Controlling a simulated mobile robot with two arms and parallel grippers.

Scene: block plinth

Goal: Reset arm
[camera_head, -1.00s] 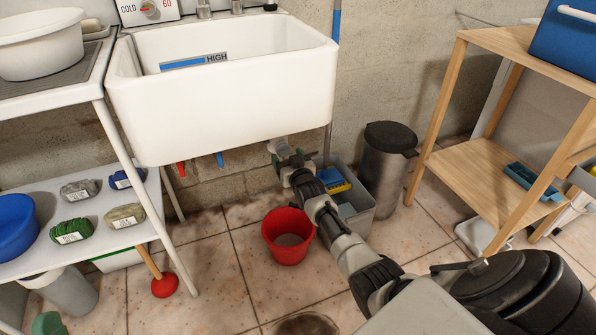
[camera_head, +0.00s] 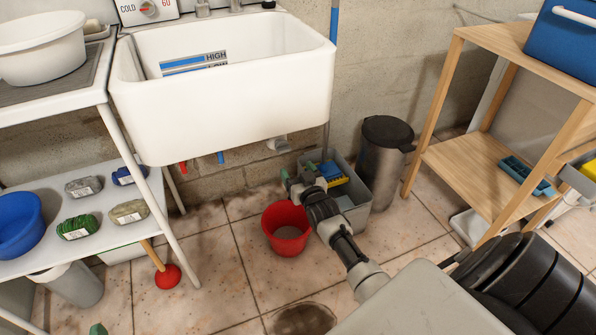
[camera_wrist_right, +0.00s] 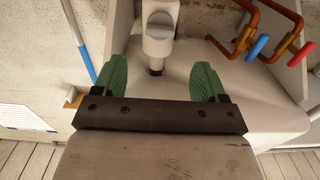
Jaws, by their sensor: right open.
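My right gripper (camera_head: 288,182) is below the white sink (camera_head: 225,105), near the rim of the red bucket (camera_head: 288,228). In the right wrist view its two green fingers (camera_wrist_right: 160,75) are spread with nothing between them. A grey drain fitting (camera_wrist_right: 160,28) shows beyond them, apart from the fingers. A small green tip (camera_head: 97,329) at the bottom edge of the head view looks like my left gripper's finger; the rest is out of frame.
Red (camera_head: 183,167) and blue (camera_head: 220,158) valve handles hang under the sink. A grey crate (camera_head: 357,200) and dark bin (camera_head: 384,160) stand right of the bucket. A white shelf (camera_head: 60,262) is left, a wooden shelf (camera_head: 475,170) right. Tiles between are mostly clear.

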